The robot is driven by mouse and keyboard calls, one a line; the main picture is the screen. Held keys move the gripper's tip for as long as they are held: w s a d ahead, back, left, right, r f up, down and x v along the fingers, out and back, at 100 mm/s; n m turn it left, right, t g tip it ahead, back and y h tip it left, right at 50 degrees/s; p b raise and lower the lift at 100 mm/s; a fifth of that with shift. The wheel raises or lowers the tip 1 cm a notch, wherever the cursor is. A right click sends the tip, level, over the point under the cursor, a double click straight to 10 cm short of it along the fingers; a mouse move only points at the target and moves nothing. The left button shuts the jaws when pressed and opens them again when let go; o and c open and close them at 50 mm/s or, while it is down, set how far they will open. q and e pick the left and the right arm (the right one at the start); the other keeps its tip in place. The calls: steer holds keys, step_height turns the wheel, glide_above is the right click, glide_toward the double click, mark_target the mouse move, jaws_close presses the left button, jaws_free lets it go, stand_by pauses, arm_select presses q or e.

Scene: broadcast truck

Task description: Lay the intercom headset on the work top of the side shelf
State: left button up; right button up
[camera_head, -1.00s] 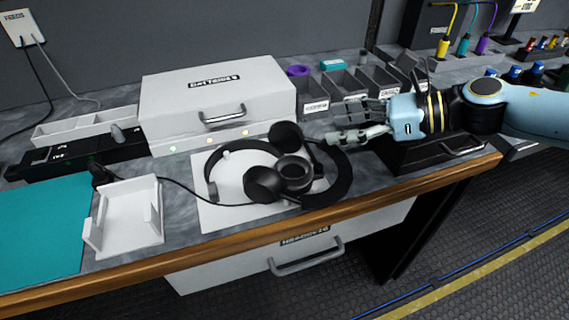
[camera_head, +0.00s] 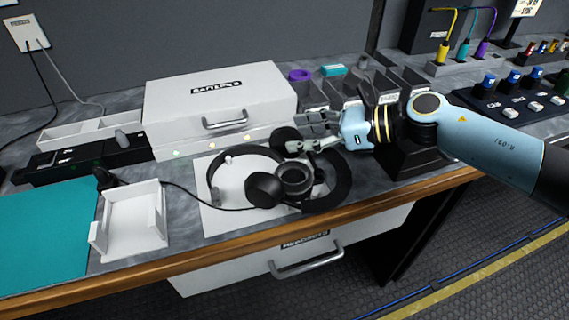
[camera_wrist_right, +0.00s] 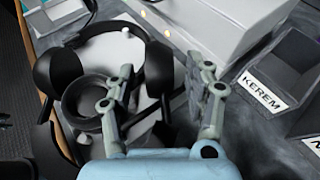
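The black intercom headset (camera_head: 262,187) lies on a white mat (camera_head: 212,222) near the front edge of the counter, with round ear cups and curved bands. It also shows in the right wrist view (camera_wrist_right: 157,70). My right gripper (camera_head: 295,134) is at the headset's back right, by a dark ear cup. Its fingers (camera_wrist_right: 165,80) are apart, and a black part of the headset shows between them in the wrist view. I cannot tell whether they touch it. My left gripper is not in view. I cannot pick out the side shelf's work top.
A white case (camera_head: 215,100) stands behind the headset. A white open tray (camera_head: 135,225) and a teal mat (camera_head: 45,240) are to its left. Labelled bins (camera_wrist_right: 262,92) stand behind my right gripper. A black cable runs left from the headset along the counter.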

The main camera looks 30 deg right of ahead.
jaws_close()
steer(key=shift+r, duration=0.1)
